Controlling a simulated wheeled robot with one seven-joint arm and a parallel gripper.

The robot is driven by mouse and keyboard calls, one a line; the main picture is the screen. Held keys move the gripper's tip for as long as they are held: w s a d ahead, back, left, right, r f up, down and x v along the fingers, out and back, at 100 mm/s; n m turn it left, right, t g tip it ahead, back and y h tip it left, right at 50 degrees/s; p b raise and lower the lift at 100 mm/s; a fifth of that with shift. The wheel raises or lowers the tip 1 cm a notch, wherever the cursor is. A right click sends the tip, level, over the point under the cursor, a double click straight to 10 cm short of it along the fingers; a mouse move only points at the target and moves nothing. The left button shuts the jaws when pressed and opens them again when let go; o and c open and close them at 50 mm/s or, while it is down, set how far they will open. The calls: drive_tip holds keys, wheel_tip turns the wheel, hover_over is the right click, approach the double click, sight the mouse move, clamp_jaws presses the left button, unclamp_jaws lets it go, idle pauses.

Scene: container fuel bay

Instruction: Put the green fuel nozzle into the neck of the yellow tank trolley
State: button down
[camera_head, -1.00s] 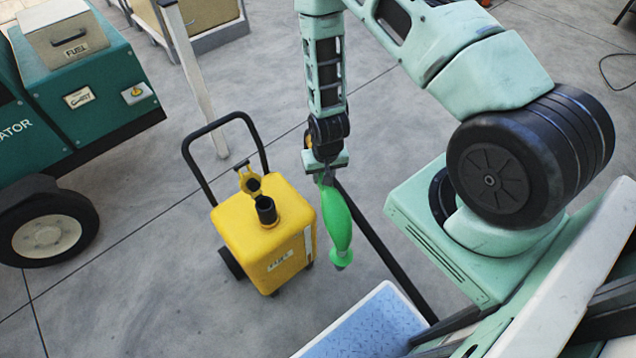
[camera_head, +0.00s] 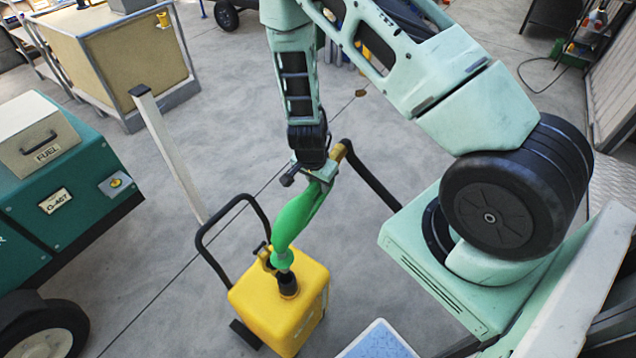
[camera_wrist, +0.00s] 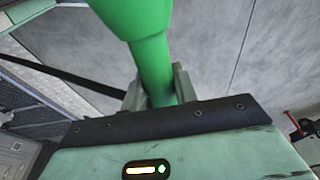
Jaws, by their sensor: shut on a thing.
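The green fuel nozzle (camera_head: 297,215) hangs tilted from my gripper (camera_head: 318,176), its lower end down and to the left. My gripper is shut on it; the green body also shows between the fingers in the wrist view (camera_wrist: 153,65). The yellow tank trolley (camera_head: 278,311) stands on the floor below. Its black neck (camera_head: 288,285) is on top, with the nozzle's dark tip over it in the head view. I cannot tell whether the tip is inside the neck or just above it. The wrist view does not show the neck.
The trolley's black handle (camera_head: 203,250) rises at its back left. A pale post (camera_head: 168,152) stands behind it. A teal generator (camera_head: 62,190) is at the left, and a blue-topped surface (camera_head: 378,343) is at the bottom. A dark hose (camera_head: 372,178) runs behind my gripper.

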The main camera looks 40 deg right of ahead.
sight(317, 204)
drive_tip(key=shift+f+b, duration=1.5)
drive_tip(key=shift+f, duration=0.55)
drive_tip(key=shift+w+f, duration=0.15)
drive_tip(key=shift+f, duration=0.2)
drive_tip(key=shift+f+b, duration=0.25)
drive_tip(key=shift+b, duration=0.15)
drive_tip(key=shift+f, duration=0.1)
drive_tip(key=shift+f+b, duration=1.15)
drive_tip(key=shift+f, duration=0.35)
